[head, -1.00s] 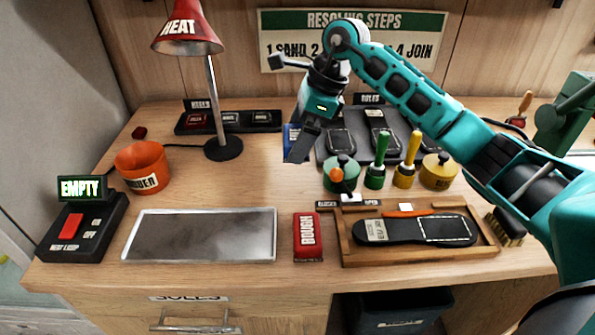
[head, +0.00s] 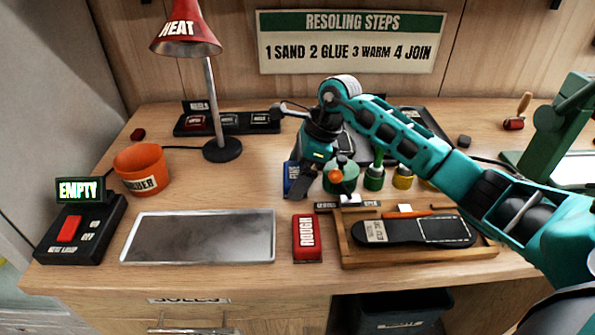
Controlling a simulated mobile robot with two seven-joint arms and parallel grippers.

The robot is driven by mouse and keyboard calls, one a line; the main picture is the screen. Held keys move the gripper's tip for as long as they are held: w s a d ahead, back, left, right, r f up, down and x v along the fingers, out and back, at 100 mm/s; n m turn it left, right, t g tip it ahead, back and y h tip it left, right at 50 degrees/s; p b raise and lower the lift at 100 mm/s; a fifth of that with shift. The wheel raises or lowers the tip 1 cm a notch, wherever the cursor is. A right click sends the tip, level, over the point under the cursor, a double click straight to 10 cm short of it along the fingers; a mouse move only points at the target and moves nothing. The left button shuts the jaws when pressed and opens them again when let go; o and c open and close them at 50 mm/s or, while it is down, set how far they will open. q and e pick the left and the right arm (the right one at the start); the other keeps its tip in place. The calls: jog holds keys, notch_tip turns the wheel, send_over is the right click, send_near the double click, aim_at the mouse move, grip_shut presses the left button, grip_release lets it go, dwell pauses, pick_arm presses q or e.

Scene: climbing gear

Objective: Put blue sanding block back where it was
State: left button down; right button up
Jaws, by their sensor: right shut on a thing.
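My right gripper (head: 300,187) is over the middle of the bench and shut on the blue sanding block (head: 290,174). The block shows as a narrow blue strip at the left of the dark fingers, which hide the rest of it. I cannot tell whether it touches the bench top. A red block marked ROUGH (head: 307,238) lies nearer the front edge, apart from the gripper. My left gripper is not in view.
A metal plate (head: 198,237) lies front left. A wooden tray (head: 345,258) with a black sole stands right of the red block. Glue pots, including a teal one (head: 341,180), are right of my gripper. The heat lamp (head: 215,110) and orange tub (head: 142,168) stand left.

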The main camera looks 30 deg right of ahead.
jog(key=o, duration=0.7)
jog(key=shift+f, duration=0.1)
jog(key=shift+c, duration=0.2)
jog(key=v, duration=1.2)
jog(key=shift+r, duration=0.25)
jog(key=shift+s+a, duration=0.1)
